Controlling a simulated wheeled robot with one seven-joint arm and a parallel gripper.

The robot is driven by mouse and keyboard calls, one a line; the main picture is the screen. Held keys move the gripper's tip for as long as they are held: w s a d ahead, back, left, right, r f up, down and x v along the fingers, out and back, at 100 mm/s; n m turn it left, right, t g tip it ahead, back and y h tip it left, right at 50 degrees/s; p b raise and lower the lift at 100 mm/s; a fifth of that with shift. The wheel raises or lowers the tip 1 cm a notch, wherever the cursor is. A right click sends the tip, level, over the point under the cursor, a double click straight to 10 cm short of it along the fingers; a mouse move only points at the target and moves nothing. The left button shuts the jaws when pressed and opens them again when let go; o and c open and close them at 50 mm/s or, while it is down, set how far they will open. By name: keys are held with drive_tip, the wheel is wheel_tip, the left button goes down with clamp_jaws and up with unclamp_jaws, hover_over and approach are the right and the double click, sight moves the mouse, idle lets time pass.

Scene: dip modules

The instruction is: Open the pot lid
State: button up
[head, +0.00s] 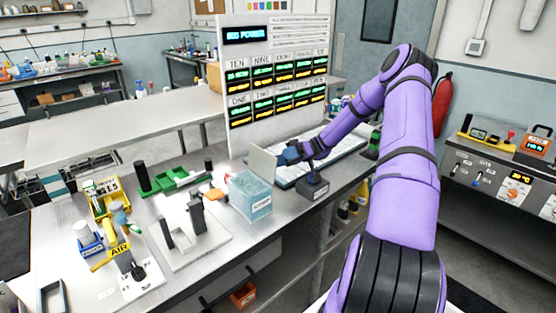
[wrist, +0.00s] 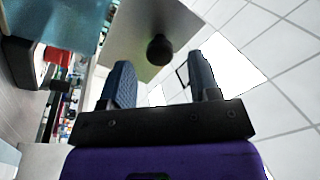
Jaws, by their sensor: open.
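The pot is a translucent blue box (head: 250,197) with a label, standing on the steel bench in the head view. Its lid, a flat grey plate (head: 262,166), stands steeply tilted up at the pot's right rear edge. In the wrist view the lid (wrist: 128,30) fills the upper middle and carries a round black knob (wrist: 160,50). My gripper (head: 287,155) is just right of the lid in the head view. In the wrist view my gripper's blue fingers (wrist: 162,78) are apart, with the knob just beyond the tips and nothing held.
A black block stand (head: 312,188) is close right of the pot, under my arm. A white keyboard-like panel (head: 335,155) lies behind, before the tall display board (head: 275,75). A white fixture (head: 190,232) and green holder (head: 180,178) stand left of the pot.

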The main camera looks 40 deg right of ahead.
drive_tip(key=d+f, duration=0.1)
drive_tip(key=d, duration=0.7)
drive_tip(key=shift+w+d+f, duration=0.15)
drive_tip(key=shift+f, duration=0.1)
